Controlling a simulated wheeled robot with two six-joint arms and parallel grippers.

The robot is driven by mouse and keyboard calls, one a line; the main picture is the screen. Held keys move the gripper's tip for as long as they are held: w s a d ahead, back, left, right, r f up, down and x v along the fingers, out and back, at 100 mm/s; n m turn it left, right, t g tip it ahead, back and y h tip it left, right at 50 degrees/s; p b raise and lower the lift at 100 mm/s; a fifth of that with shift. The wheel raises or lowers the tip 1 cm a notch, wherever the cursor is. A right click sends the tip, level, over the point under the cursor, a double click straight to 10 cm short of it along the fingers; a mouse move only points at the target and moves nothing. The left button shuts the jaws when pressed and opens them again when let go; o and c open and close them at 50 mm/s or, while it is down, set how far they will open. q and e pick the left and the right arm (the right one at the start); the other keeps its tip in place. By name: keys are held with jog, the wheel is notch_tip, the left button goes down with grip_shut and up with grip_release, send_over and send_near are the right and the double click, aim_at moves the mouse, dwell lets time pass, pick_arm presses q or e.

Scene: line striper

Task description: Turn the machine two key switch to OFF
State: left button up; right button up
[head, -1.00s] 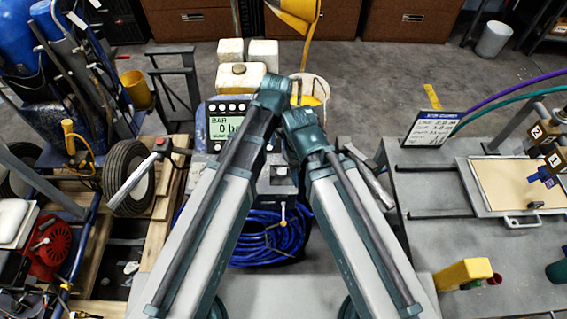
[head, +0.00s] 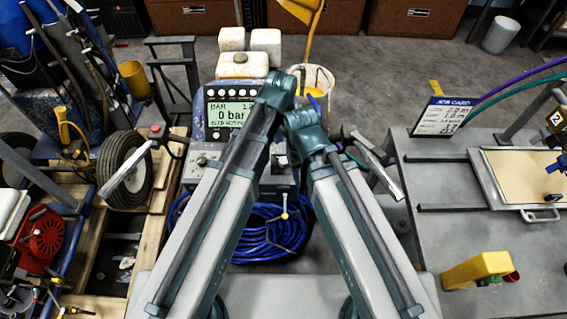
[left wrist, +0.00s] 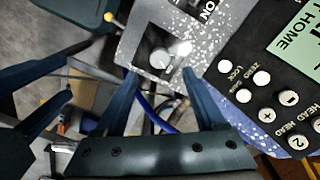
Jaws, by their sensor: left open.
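In the left wrist view a small round silvery switch (left wrist: 160,57) sits on a grey plate beside an "ON" label. Glare hides which way it is turned. My left gripper (left wrist: 160,74) is open, its two dark fingers on either side of the switch in that picture. I cannot tell whether they touch it. The control panel (head: 231,113) with its lit display stands behind my left forearm in the head view. The left fingers are hidden there by my own arm.
A coil of blue hose (head: 250,235) lies below the panel. A wheeled machine with a black tyre (head: 125,173) is at left. A grey bench with a job card (head: 441,116) and a yellow block (head: 477,270) is at right. The floor behind is fairly open.

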aim_at(283, 160)
pick_arm(q)
notch_tip(283, 160, down, 7)
jog(key=b, duration=0.5)
jog(key=shift+s+b, duration=0.1)
jog(key=shift+b, duration=0.25)
jog(key=shift+r, duration=0.1)
grip_shut()
